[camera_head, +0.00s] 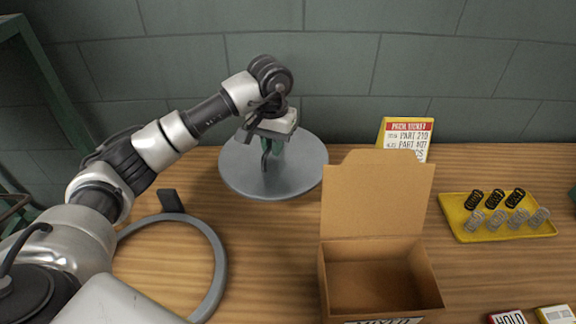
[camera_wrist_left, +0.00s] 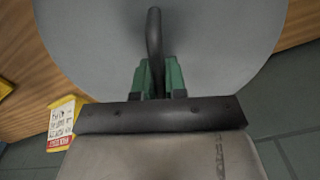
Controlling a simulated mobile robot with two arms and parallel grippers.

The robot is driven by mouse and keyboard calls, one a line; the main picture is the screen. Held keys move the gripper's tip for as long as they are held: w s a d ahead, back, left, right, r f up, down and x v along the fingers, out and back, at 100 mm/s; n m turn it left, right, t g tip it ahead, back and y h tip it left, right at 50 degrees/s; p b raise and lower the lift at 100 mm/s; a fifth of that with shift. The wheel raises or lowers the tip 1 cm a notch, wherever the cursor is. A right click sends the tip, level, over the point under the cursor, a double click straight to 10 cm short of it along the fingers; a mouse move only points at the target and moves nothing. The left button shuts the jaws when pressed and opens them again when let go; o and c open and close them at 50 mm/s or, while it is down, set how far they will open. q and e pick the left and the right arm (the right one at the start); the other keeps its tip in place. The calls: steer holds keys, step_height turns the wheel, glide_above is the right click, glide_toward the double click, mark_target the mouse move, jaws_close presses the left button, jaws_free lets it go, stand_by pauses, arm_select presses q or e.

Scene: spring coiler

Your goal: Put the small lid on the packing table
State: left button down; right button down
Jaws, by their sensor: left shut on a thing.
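The small lid (camera_head: 306,178) is a round grey disc with a dark curved handle (camera_wrist_left: 154,45). My left gripper (camera_head: 268,152) is over the lid, its green fingers shut on the handle. In the wrist view, the fingers (camera_wrist_left: 158,78) close around the handle, with the lid's grey face (camera_wrist_left: 90,40) behind. The lid's far edge overlaps the wall in the head view, so it appears raised at the back of the wooden packing table (camera_head: 275,240). The exact gap is unclear. My right gripper is out of view.
A grey ring (camera_head: 222,270) with a dark tab lies on the left. An open cardboard box (camera_head: 378,215) stands front centre. A yellow tray (camera_head: 455,220) of several springs is on the right. A work ticket (camera_head: 407,137) stands by the wall. Bare wood lies between ring and box.

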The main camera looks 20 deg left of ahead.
mark_target(274, 166)
arm_select(q)
step_height(274, 166, down, 3)
steer(key=shift+w+d+r, duration=0.1)
steer(key=shift+w+r, duration=0.05)
steer(key=shift+r, duration=0.05)
steer(key=shift+f, duration=0.65)
step_height(274, 166, down, 3)
steer(key=shift+r+p, duration=0.1)
steer(key=shift+p, duration=0.35)
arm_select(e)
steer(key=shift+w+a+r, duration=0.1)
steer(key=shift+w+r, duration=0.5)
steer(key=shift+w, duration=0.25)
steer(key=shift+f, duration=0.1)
arm_select(q)
steer(key=shift+f, duration=0.25)
steer(key=c, duration=1.2)
jaws_free()
steer(key=shift+o, duration=0.2)
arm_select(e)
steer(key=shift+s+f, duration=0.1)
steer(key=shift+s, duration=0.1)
